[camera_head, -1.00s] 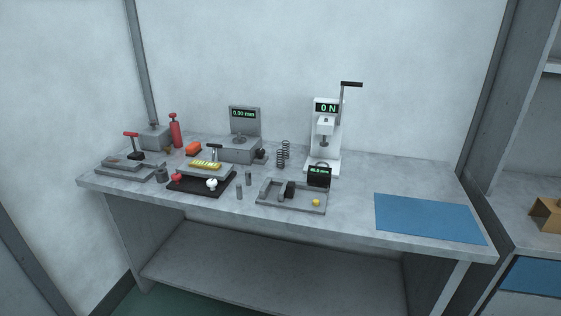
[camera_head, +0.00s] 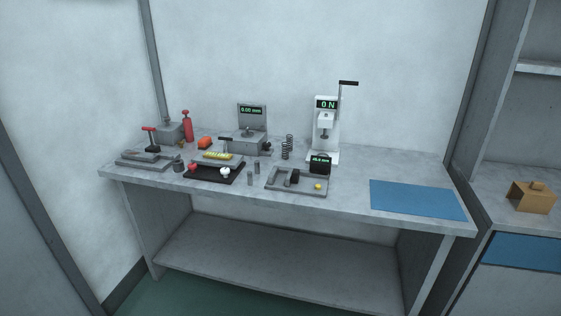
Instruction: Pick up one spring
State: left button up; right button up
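Dark coil springs (camera_head: 287,147) stand upright on the grey workbench (camera_head: 345,185), left of the white press (camera_head: 325,130) whose display reads 0 N. They overlap along my line of sight, so I cannot clearly tell them apart here. Nothing is seen touching them. Neither my left nor my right gripper shows in the head view.
A grey gauge stand (camera_head: 250,118) is left of the springs. In front lie a shallow grey tray (camera_head: 296,192) and a black tray (camera_head: 207,178). A red bottle (camera_head: 187,127) stands farther left. The blue mat (camera_head: 415,199) is bare.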

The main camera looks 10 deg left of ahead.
aim_at(286, 159)
jog(key=u, duration=0.9)
jog(key=i, duration=1.6)
jog(key=z, duration=0.35)
